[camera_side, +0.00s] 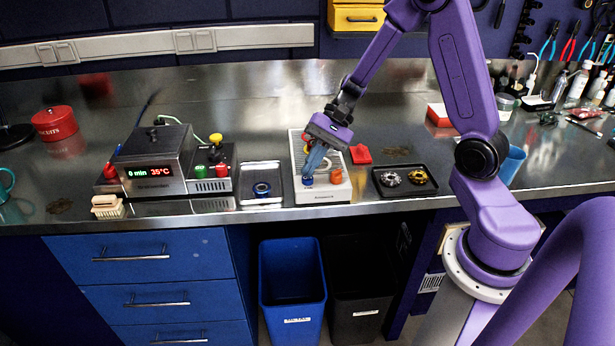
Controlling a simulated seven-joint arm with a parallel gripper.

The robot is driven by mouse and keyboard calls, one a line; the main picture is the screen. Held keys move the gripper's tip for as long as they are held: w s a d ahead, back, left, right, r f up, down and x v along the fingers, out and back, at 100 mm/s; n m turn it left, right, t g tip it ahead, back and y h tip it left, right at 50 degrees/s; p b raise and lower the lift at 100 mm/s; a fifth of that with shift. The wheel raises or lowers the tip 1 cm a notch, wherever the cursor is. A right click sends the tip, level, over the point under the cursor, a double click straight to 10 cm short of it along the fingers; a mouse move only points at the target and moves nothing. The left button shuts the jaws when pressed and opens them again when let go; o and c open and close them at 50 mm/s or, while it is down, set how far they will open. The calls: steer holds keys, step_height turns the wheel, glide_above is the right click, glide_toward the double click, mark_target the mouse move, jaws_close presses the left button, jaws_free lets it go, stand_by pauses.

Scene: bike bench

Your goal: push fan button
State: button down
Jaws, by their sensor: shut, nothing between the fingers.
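My gripper (311,174) is shut and empty, pointing down over the front left of a white box (321,197). Its fingertips are close to a small blue round part (307,180) on the box; I cannot tell whether they touch it. An orange-red part (336,175) sits on the box to the right of the fingers. The gripper partly hides the middle of the box. A grey device (155,160) with a lit display stands to the left. Beside it is a panel with a green button (222,170) and a yellow knob (216,138). No label for a fan is readable.
A small tray with a blue ring (262,190) lies left of the white box. A dark tray (405,194) with round metal parts lies right. A red item (360,154) lies behind it. Blue bin (292,285) stands below the bench. The bench behind is mostly clear.

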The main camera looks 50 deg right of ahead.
steer(key=shift+f, duration=0.5)
stand_by(0.3)
steer(key=shift+r, duration=0.45)
steer(key=shift+r, duration=3.05)
